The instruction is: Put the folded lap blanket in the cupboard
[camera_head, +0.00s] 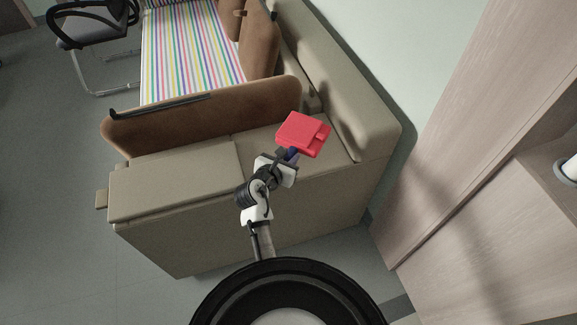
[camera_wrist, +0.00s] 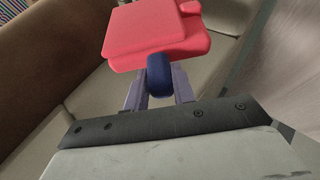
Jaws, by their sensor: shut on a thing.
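The folded lap blanket appears to be the flat red folded thing (camera_head: 302,134), held above the beige sofa-like seat; it also shows at the top of the wrist view (camera_wrist: 155,30). A dark blue rounded part (camera_wrist: 160,73) sits at its near edge. My gripper (camera_head: 289,157) is shut on this blue part, with one finger on each side in the wrist view (camera_wrist: 160,88). The red blanket extends beyond the fingertips. A tall pale wood unit (camera_head: 455,130), likely the cupboard, stands at the right in the head view, with a darker recess on its right side. Its inside is mostly hidden.
The beige seat (camera_head: 175,180) with a raised back fills the middle. A brown board (camera_head: 200,115) and a striped bed (camera_head: 190,50) lie behind it. A black chair (camera_head: 90,25) stands at upper left. Grey floor (camera_head: 50,200) is clear at left.

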